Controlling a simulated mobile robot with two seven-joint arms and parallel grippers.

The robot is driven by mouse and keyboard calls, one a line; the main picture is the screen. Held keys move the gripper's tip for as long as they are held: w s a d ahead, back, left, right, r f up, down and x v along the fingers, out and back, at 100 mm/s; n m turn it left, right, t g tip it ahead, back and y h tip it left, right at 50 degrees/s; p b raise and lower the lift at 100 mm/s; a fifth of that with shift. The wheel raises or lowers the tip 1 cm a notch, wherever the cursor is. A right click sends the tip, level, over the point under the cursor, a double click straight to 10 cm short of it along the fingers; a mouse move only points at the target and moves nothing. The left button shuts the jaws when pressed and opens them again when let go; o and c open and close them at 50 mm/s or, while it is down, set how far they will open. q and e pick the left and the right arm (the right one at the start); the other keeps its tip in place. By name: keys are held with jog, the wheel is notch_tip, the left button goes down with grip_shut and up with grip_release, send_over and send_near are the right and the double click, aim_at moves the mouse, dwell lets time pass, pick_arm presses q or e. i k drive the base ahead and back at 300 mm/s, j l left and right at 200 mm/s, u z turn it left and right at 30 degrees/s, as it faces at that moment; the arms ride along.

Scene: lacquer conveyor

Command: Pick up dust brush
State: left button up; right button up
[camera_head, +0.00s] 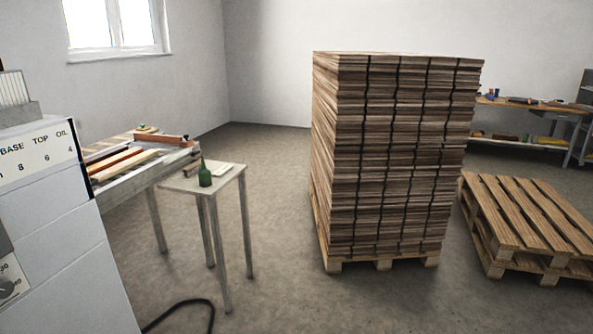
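A small side table (236,175) stands left of centre. On it are a green bottle (205,176), a flat pale item (222,169) and a small brownish item (190,172) at the back left. The brownish item may be the dust brush, but it is too small to tell. Neither of my grippers is in view.
A conveyor (150,164) with boards lies behind the table. A white machine cabinet (60,240) fills the left edge. A tall stack of boards (395,150) stands on a pallet, with empty pallets (530,220) to its right. A black hose (185,305) lies on open floor.

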aim_at(190, 169)
jog(key=i+u, duration=0.15)
jog(key=i, duration=0.35)
jog(key=i+l+u, duration=0.1)
jog(key=i, duration=0.4)
jog(key=i+l+u, duration=0.15)
jog(key=i, duration=0.35)
jog(key=i+l+u, duration=0.15)
jog(key=u, duration=0.2)
jog(key=i+l+u, duration=0.25)
jog(key=u, duration=0.15)
jog(key=i+l+u, duration=0.35)
